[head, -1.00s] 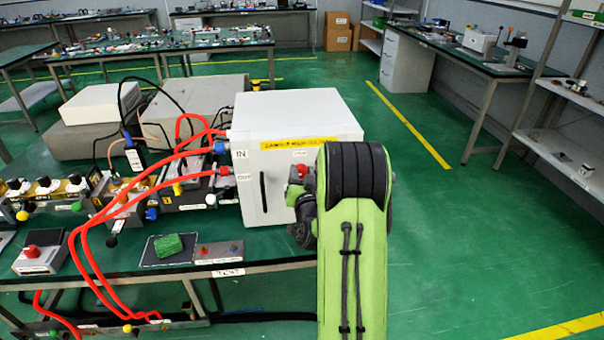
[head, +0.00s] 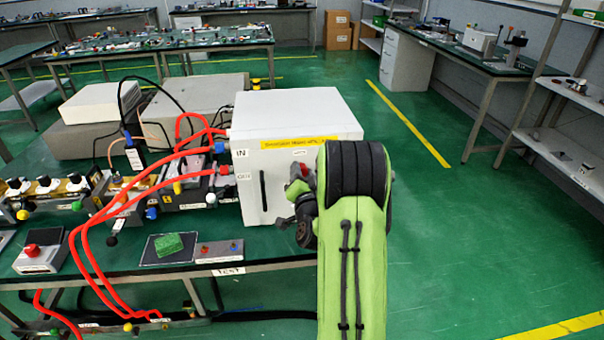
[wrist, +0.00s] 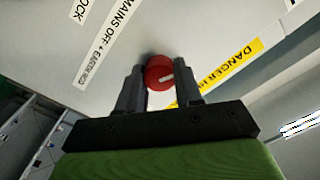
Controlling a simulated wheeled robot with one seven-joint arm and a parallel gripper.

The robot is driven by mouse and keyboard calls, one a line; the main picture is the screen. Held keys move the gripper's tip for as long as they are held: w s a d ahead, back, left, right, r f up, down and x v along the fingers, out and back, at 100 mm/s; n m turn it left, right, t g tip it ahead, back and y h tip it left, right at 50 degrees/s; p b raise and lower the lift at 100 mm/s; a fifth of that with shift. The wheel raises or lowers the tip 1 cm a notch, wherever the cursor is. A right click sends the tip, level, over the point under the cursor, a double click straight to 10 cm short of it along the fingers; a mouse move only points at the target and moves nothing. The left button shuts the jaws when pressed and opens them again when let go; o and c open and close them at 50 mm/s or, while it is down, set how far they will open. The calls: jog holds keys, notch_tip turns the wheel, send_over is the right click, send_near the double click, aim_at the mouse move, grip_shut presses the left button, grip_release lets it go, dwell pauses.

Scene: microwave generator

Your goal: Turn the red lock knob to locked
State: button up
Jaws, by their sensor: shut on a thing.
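The red lock knob (wrist: 158,73) is on the front of the white cabinet (head: 272,190), and a white mark shows on it in the wrist view. My gripper (wrist: 160,80) is shut on the knob, with one dark finger on each side of it. In the head view the red knob (head: 297,188) shows just left of my green arm, which hides part of it. My gripper (head: 301,197) is mostly hidden there by the arm. The label near the knob is partly cut off in the wrist view.
Red hoses (head: 150,165) run from the cabinet's left side across the bench. A yellow danger label (head: 298,143) is on the cabinet front. A dark vertical handle (head: 264,192) is left of the knob. The green floor to the right is open.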

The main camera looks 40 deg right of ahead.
jog(key=m+p, duration=0.1)
jog(key=m, duration=1.2)
jog(key=shift+s+f, duration=0.1)
jog(key=shift+f, duration=0.05)
dwell(0.5)
jog(key=o, duration=1)
jog(key=shift+o, duration=0.2)
